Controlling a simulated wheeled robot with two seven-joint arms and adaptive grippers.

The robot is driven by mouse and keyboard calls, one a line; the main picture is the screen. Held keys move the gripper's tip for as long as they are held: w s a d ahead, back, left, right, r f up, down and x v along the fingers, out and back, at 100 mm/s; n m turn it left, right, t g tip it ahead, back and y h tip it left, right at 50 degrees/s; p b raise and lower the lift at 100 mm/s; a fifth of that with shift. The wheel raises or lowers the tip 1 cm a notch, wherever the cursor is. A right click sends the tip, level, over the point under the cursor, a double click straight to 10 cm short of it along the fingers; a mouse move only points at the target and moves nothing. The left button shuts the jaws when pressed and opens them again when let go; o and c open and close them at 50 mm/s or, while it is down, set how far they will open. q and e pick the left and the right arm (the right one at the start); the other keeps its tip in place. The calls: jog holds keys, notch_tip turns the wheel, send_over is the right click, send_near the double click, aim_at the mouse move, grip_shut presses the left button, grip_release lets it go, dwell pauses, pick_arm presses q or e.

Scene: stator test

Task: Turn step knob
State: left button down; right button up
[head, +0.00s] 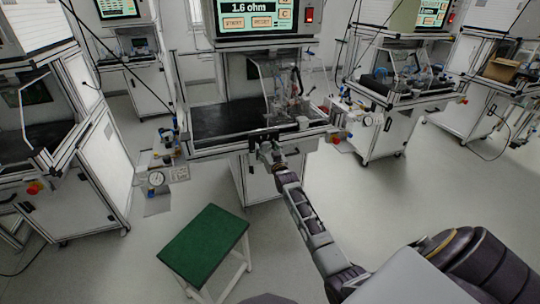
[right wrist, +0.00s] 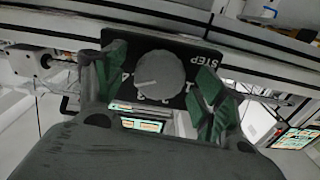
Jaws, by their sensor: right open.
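The step knob (right wrist: 158,73) is a round grey dial on a black plate (right wrist: 194,47) marked STEP with several numbers, which appear upside down in the right wrist view. A pale line on the knob points toward the lower left of that picture. My right gripper (right wrist: 161,80) is open, with its green-padded fingers on either side of the knob. I cannot tell whether either finger touches it. In the head view my right gripper (head: 267,153) is at the front edge of the middle workstation (head: 228,142), hiding the knob. My left gripper is out of view.
The workstation's screen (head: 251,14) reads 1.6 ohm, with a red switch (head: 309,15) beside it. A clear-shielded fixture (head: 287,85) stands at the right of its black mat (head: 222,118). A green-topped stool (head: 206,243) stands in front. Open floor lies to the right.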

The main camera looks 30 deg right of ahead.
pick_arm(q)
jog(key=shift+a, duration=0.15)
pick_arm(e)
jog(key=v, duration=1.2)
dwell(0.4)
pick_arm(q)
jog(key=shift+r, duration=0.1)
pick_arm(e)
jog(key=shift+a+f, duration=0.1)
dwell(0.5)
